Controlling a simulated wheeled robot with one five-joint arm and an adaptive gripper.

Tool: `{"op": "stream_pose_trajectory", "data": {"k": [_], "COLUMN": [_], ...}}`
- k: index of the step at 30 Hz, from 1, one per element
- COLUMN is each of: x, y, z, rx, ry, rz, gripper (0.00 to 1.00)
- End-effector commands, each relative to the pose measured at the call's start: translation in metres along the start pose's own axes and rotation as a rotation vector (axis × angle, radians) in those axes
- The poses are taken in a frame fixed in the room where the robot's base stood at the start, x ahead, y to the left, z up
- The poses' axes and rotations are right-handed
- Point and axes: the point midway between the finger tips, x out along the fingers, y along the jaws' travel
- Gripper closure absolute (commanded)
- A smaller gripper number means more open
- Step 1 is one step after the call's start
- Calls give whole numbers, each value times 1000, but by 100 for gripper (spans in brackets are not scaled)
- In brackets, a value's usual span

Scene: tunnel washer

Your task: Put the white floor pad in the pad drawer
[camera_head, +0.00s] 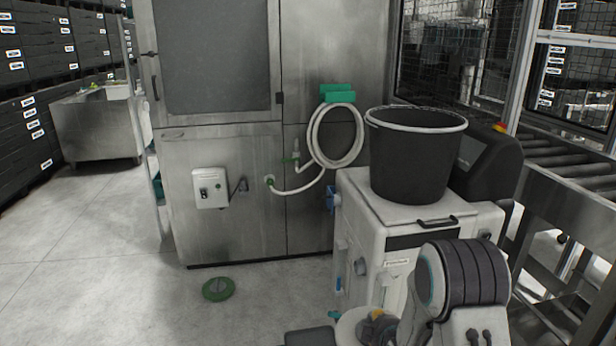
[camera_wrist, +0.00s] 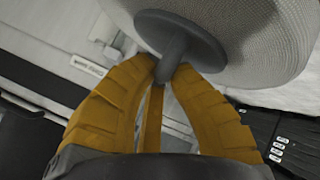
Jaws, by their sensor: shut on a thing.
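The white floor pad (camera_wrist: 262,45) fills the upper right of the wrist view. It is round and pale with a woven face, and a grey hub with a short stem (camera_wrist: 178,45) stands on it. My gripper (camera_wrist: 168,72) has yellow fingers and is shut on this stem. In the head view, a bit of yellow at my gripper (camera_head: 378,317) shows low beside the white cabinet, with a pale edge of the pad (camera_head: 352,328) next to it. The cabinet (camera_head: 352,215) has a dark handle on top. I cannot tell which part is the pad drawer.
A black bucket (camera_head: 415,160) stands on the cabinet. A green disc with a small upright stem (camera_head: 218,289) lies on the floor at left. A steel washer housing (camera_head: 230,150) with a coiled hose (camera_head: 335,135) stands behind. A roller conveyor (camera_head: 575,170) is at right.

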Motion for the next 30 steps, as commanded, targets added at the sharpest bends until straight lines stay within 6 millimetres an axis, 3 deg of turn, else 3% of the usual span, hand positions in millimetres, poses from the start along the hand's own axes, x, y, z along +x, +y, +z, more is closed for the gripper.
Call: {"op": "stream_pose_trajectory", "data": {"k": [1,3,15,30], "x": [-14,-23,-64,-78], "y": [14,23,62,76], "z": [-13,-21,-59,-71], "rx": [0,0,0,0], "ry": [2,2,1,2], "rz": [2,2,2,2], "gripper": [100,100,100,100]}}
